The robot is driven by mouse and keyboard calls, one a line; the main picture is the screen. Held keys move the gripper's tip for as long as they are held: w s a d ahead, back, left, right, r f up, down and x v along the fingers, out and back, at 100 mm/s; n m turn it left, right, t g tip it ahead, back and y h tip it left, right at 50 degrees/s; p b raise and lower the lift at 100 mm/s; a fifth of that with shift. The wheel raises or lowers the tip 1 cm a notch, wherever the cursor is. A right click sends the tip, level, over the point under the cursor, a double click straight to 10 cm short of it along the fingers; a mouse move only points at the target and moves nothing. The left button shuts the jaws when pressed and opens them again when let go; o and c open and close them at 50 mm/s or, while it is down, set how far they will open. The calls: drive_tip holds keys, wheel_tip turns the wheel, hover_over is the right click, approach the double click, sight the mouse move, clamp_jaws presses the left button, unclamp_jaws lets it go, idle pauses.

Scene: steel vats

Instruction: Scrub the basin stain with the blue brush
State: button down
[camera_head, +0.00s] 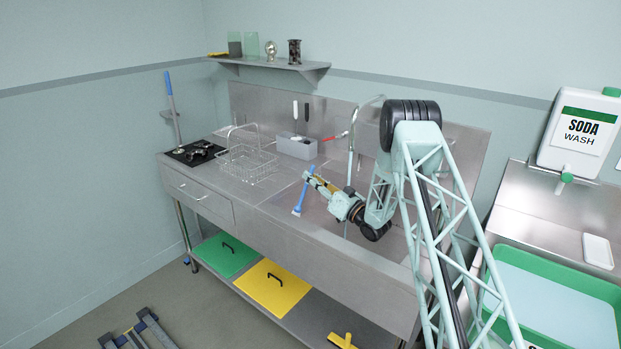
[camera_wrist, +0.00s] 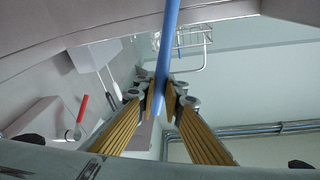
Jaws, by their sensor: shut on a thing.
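The blue brush (camera_head: 304,196) is in my gripper (camera_head: 313,181), over the sink area of the steel counter. Its pale bristle head (camera_head: 296,212) hangs at the lower end, tilted to the left. In the wrist view the blue handle (camera_wrist: 167,40) passes between the two ribbed yellow finger pads of my gripper (camera_wrist: 160,97), which are shut on it. The bristle head is not seen there. The basin (camera_head: 322,208) lies under the gripper and brush, partly hidden by my arm. I cannot make out the stain, or tell whether the bristles touch the surface.
A wire basket (camera_head: 246,164) stands left on the counter. Behind are a grey holder (camera_head: 297,146) with upright tools, a red-ended tool (camera_head: 336,136) and a tall curved tap (camera_head: 351,140). A shelf (camera_head: 270,64) holds jars. A green tray (camera_head: 485,305) is at right.

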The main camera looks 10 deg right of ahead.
drive_tip(key=shift+f, duration=0.2)
drive_tip(key=shift+f+b, duration=0.3)
drive_tip(key=shift+f, duration=2.45)
drive_tip(key=shift+f+b, duration=0.5)
drive_tip(key=shift+f, duration=0.25)
drive_tip(key=shift+s+d, duration=0.1)
drive_tip(key=shift+s, duration=0.05)
drive_tip(key=shift+s+d+b, duration=0.35)
drive_tip(key=shift+s+d, duration=0.55)
drive_tip(key=shift+s, duration=0.25)
drive_tip(key=shift+r, duration=0.1)
drive_tip(key=shift+s, duration=0.1)
